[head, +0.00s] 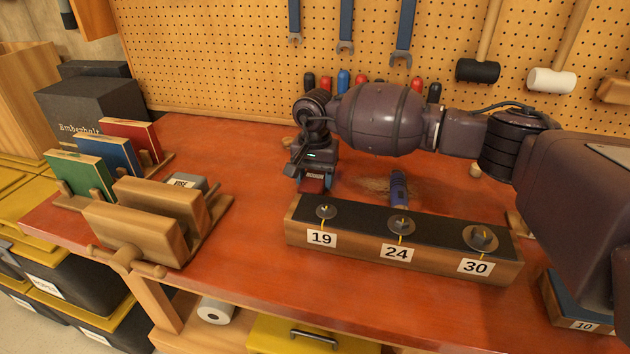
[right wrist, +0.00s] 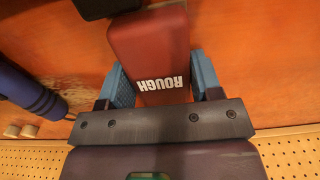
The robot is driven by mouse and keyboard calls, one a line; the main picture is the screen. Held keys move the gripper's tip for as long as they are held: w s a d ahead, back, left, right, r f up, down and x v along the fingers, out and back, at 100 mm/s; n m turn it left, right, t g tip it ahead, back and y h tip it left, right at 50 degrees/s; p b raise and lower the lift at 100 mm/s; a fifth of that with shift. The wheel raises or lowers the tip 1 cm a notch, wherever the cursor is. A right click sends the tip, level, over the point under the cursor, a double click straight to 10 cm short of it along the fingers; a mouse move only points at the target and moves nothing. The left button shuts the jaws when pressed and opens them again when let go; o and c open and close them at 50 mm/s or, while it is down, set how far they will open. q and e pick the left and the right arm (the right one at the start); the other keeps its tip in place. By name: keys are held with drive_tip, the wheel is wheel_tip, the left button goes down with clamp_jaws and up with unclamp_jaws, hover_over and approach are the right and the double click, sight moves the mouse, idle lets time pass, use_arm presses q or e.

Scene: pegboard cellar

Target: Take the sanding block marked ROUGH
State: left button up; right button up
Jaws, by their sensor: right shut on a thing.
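The sanding block marked ROUGH (right wrist: 150,50) is dark red with white lettering. In the right wrist view it sits between the two blue fingers of my right gripper (right wrist: 163,82), which is shut on it. In the head view the red block (head: 312,185) shows below the right gripper (head: 312,180), behind the left end of the numbered rack. I cannot tell whether the block touches the bench. My left gripper is not in view.
The wooden rack (head: 400,262) labelled 19, 24 and 30 stands just in front. A blue cylindrical tool (head: 399,190) lies right of the gripper. The bench (head: 240,250) between is clear.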

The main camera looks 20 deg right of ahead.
sight(315, 176)
wheel_tip(315, 176, up, 19)
drive_tip(key=shift+p, duration=0.45)
drive_tip(key=shift+r, duration=0.1)
drive_tip(key=o, duration=0.5)
drive_tip(key=shift+c, duration=0.2)
drive_tip(key=c, duration=0.8)
